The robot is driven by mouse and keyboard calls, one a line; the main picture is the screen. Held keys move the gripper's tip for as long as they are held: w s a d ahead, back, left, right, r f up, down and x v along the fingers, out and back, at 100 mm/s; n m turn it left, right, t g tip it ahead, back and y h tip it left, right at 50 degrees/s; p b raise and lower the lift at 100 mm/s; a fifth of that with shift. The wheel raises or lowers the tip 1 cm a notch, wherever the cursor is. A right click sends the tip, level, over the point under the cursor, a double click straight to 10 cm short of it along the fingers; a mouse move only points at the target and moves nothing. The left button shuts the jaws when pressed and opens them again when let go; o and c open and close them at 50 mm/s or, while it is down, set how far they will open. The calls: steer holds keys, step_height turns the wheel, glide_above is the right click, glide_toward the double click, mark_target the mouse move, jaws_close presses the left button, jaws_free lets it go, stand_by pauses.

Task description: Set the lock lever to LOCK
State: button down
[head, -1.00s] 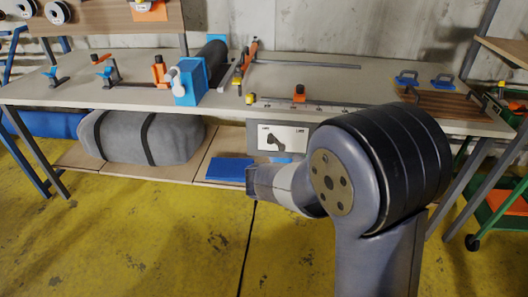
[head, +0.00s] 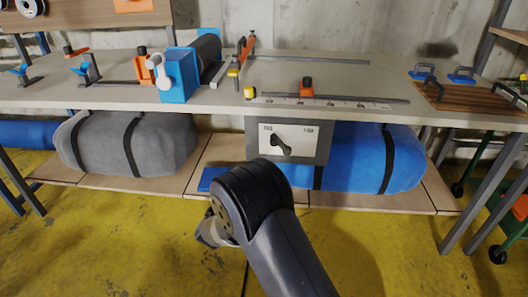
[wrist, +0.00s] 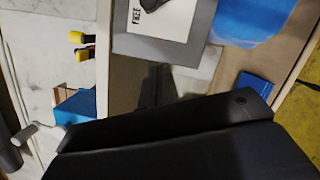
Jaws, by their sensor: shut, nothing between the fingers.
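The lock lever (head: 280,145) is a dark handle on a white plate (head: 298,139) in a grey box under the bench top. The plate reads FREE at left and LOCK at right. The lever's lower end leans to the right in the head view. In the wrist view the lever (wrist: 153,4) is cut by the top edge, beside the FREE label on the plate (wrist: 165,42). My gripper (wrist: 165,125) is a dark shape across the bottom of the wrist view, shut and apart from the lever. In the head view my arm hides its fingertips.
The bench top (head: 210,95) overhangs the box. A blue roll (head: 375,158) lies right of and behind the box, a grey roll (head: 170,143) to the left, both on the lower shelf (head: 365,201). The yellow floor in front is clear.

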mark_target(281, 146)
steer(key=shift+w, duration=0.1)
steer(key=w+d+r+b, duration=0.2)
steer(key=w+d, duration=0.4)
steer(key=w, duration=0.3)
steer(key=shift+w+r, duration=0.15)
steer(key=shift+r, duration=0.35)
